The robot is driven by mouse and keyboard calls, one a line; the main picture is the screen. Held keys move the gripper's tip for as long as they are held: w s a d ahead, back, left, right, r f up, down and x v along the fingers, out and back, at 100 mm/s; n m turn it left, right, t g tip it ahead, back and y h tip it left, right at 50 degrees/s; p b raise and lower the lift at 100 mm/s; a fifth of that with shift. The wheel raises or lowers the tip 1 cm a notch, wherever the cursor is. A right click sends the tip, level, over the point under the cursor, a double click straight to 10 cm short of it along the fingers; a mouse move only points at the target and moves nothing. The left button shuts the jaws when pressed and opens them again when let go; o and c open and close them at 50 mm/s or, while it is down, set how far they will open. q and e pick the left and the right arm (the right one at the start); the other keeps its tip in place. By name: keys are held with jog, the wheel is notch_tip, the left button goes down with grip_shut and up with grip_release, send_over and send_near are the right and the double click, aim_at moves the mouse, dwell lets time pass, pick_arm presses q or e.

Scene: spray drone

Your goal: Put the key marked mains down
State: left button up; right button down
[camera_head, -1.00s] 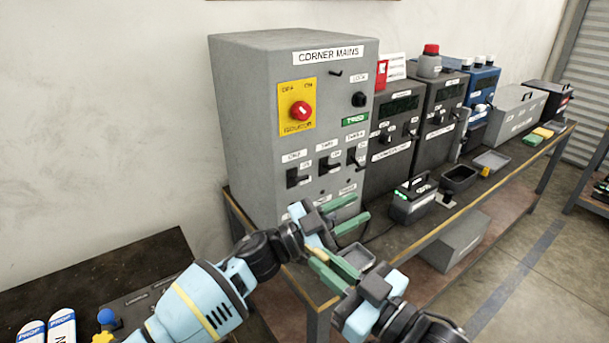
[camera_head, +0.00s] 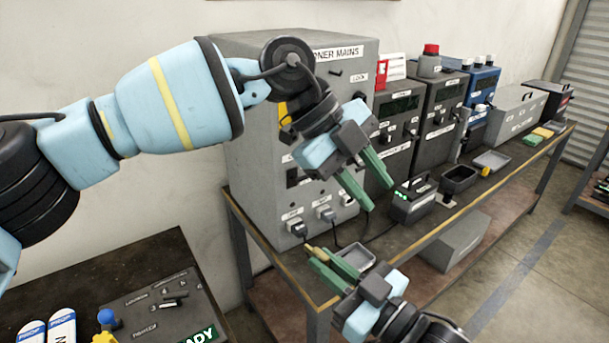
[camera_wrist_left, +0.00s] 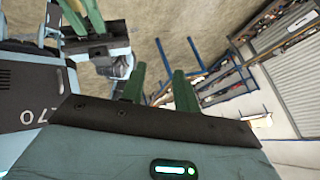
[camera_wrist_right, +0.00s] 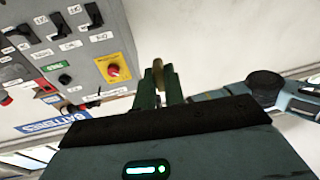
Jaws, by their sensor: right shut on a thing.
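My right gripper (camera_head: 316,262) is shut on a small brass-coloured key (camera_head: 313,250), low in front of the bench's near left corner. The key also shows between the fingers in the right wrist view (camera_wrist_right: 158,72); its marking cannot be read. My left gripper (camera_head: 380,196) is open and empty, in front of the grey mains cabinet (camera_head: 255,175). A small grey tray (camera_head: 357,257) sits on the bench edge just beyond the right gripper. My left arm hides much of the cabinet's front; the right wrist view shows its red knob on a yellow plate (camera_wrist_right: 114,70).
A black device with green lights (camera_head: 412,207) and dark trays (camera_head: 458,179) stand along the bench (camera_head: 440,222). Dark units (camera_head: 398,125) line its back. A low dark table (camera_head: 110,265) at left carries a labelled board (camera_head: 160,305) and blue-and-white tags (camera_head: 62,328).

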aim_at(308, 246)
pick_arm(q)
jog(key=s+a+r+n+t+y, duration=0.1)
jog(key=a+r+n+t+y, duration=0.15)
jog(key=a+y, duration=0.55)
jog(key=shift+t+h, duration=0.35)
jog(key=shift+h, duration=0.15)
jog(key=f, duration=1.2)
jog(key=shift+w+a+f, duration=0.3)
grip_shut()
pick_arm(e)
jog(key=c, duration=1.4)
grip_release()
jog(key=v, duration=0.7)
jog(key=shift+s+d, duration=0.15)
jog(key=shift+s, duration=0.05)
